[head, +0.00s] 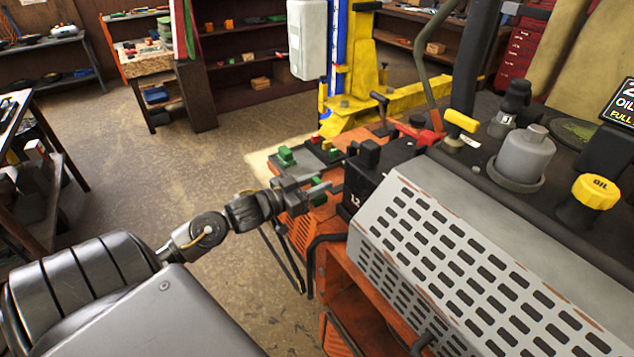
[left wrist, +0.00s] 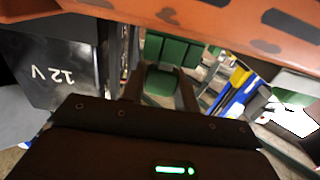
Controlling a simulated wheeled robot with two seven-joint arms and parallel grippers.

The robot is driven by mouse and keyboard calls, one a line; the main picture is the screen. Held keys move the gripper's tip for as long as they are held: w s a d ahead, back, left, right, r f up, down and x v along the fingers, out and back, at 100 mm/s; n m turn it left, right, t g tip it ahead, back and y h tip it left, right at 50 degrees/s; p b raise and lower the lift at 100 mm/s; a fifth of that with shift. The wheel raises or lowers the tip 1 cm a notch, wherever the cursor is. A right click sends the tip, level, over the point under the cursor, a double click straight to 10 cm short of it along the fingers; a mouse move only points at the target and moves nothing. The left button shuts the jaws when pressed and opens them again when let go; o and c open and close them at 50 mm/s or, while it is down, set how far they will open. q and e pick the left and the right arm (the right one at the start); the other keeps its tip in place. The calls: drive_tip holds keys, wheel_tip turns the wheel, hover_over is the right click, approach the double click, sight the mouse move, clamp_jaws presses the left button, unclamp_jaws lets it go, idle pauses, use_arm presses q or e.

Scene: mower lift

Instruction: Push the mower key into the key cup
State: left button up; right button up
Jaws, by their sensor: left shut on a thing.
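My left gripper (head: 300,194) reaches in from the left to the near side of the orange mower body (head: 326,222), beside the black 12 V battery. In the left wrist view its two fingers are shut on a green piece (left wrist: 165,82), which looks like the mower key. The fingers and the low angle hide the key's far end. I cannot make out the key cup for certain in either view. My right gripper is not in view.
The 12 V battery (head: 364,178) and a slotted grey cover (head: 455,255) stand right of the gripper. Green blocks (head: 287,155) sit on the mower just behind it. A yellow lift (head: 372,90) stands beyond. Open floor (head: 165,150) lies to the left.

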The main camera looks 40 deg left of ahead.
use_arm(q)
drive_tip(key=shift+f, duration=0.65)
drive_tip(key=o, duration=1)
drive_tip(key=shift+o, duration=0.2)
drive_tip(key=b+v, duration=0.3)
drive_tip(key=v, duration=0.8)
drive_tip(key=shift+w+d, duration=0.1)
